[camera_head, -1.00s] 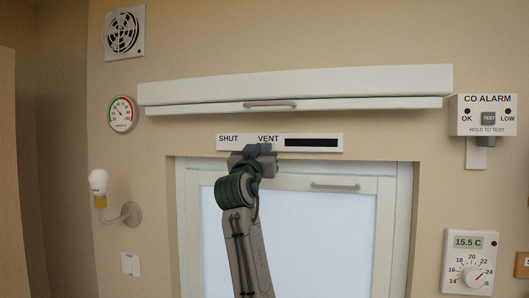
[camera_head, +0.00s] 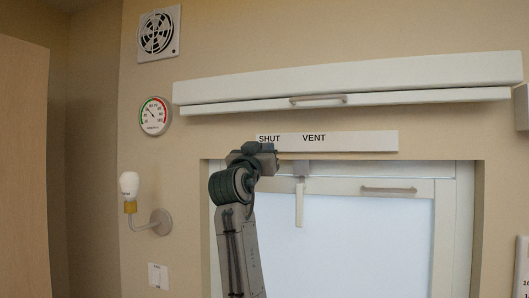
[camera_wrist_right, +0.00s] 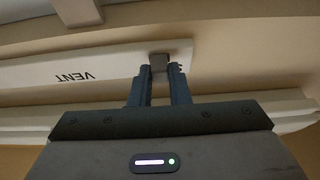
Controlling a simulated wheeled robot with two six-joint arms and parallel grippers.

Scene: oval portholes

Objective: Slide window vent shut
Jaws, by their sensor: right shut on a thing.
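The window vent is a long white strip (camera_head: 355,141) above the window, marked SHUT at its left end and VENT to the right of that. No dark slot shows on it. My right gripper (camera_head: 262,150) is at the strip's left end, just below SHUT. In the right wrist view, the fingers of my right gripper (camera_wrist_right: 159,75) are closed on a small grey knob (camera_wrist_right: 158,61) beside the end of the white strip (camera_wrist_right: 70,68), where VENT reads upside down. The head view hides the knob behind the gripper. My left gripper is not in view.
Below is a white-framed window with a grey handle (camera_head: 388,189) and a hanging white lever (camera_head: 299,203). A white blind housing (camera_head: 350,80) with a handle (camera_head: 318,100) juts out above. A bulb lamp (camera_head: 130,190), dial (camera_head: 155,115) and fan grille (camera_head: 158,33) are left.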

